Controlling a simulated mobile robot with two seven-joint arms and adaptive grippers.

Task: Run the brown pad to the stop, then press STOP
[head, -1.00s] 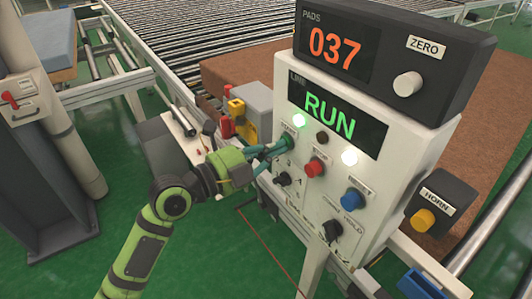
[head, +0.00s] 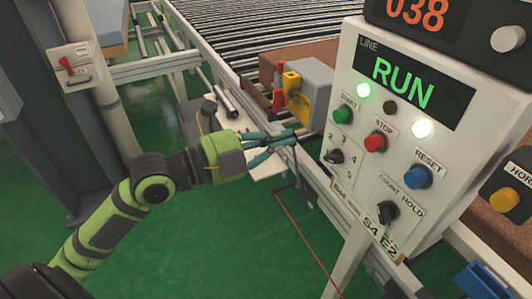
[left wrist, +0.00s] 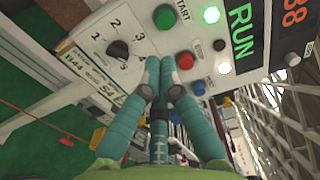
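The brown pad (head: 312,54) lies on the roller conveyor behind the white control panel (head: 345,72), which hides its middle. More of it shows at the right. The panel's display reads RUN, with a green lamp lit. The red STOP button (head: 375,142) is right of the green START button (head: 343,114); both also show in the left wrist view, STOP (left wrist: 185,61) and START (left wrist: 165,16). My left gripper (head: 293,137) is empty, its teal fingertips together, left of the panel and apart from the buttons. In the left wrist view its fingertips (left wrist: 160,66) nearly meet. My right gripper is not in view.
The PADS counter (head: 415,12) on top reads 038. The panel also has a blue RESET button (head: 417,177), a black knob (head: 388,211) and a dial (head: 334,156). A grey box with a yellow part (head: 291,88) stands behind my fingers. Open green floor (head: 210,250) lies below.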

